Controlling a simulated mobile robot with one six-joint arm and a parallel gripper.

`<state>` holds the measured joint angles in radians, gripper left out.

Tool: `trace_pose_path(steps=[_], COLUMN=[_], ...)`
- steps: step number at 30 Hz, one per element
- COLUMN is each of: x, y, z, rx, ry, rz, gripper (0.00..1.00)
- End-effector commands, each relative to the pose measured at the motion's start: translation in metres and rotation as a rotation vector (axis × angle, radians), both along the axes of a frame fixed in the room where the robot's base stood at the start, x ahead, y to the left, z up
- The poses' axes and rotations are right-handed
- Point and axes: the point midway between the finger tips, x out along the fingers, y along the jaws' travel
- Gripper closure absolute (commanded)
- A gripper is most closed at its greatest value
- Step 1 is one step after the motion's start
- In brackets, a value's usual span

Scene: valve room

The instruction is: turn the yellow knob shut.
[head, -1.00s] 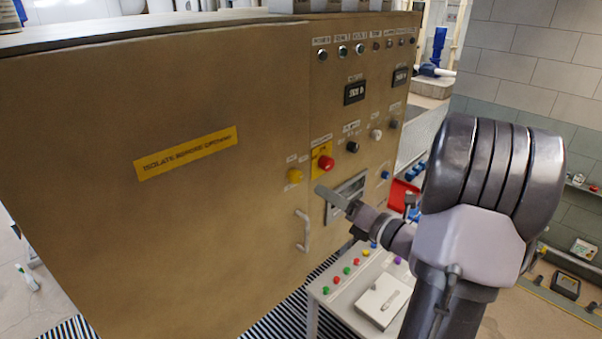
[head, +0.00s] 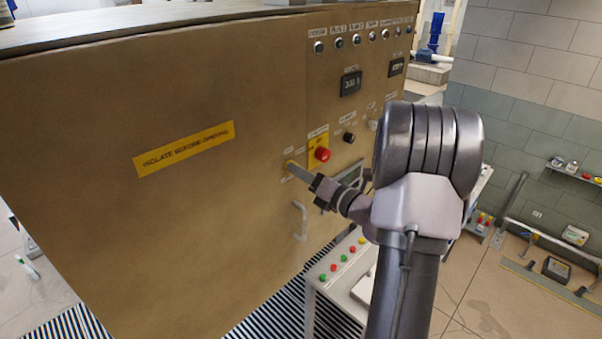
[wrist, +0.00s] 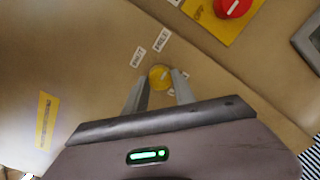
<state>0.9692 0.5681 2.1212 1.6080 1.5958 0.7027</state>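The yellow knob (wrist: 160,77) is on the brown cabinet front, with small white labels around it. In the wrist view it shows between my two fingertips. My gripper (wrist: 160,85) is open, with one finger on each side of the knob; I cannot tell whether either finger touches it. In the head view my gripper (head: 294,169) reaches the panel at the knob and hides most of it. The knob carries a pale mark, too small to read surely.
A red button (head: 322,154) on a yellow plate (wrist: 205,18) is close by, up and right of the knob. A door handle (head: 300,220) sticks out below. A black knob (head: 349,137) is further right. A bench with coloured buttons (head: 333,267) stands under the panel.

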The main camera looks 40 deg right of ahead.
Motion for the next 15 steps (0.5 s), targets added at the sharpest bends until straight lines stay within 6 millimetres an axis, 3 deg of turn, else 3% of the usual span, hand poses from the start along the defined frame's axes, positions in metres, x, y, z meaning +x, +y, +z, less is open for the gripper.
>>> trace_pose_path(steps=[8,15], x=[-0.0001,-0.0001], y=[-0.0001,-0.0001], z=[-0.0010,-0.0037], rx=[-0.027,-0.157], ry=[-0.003,-0.015], rz=[0.000,-0.001], gripper=[1.00,1.00])
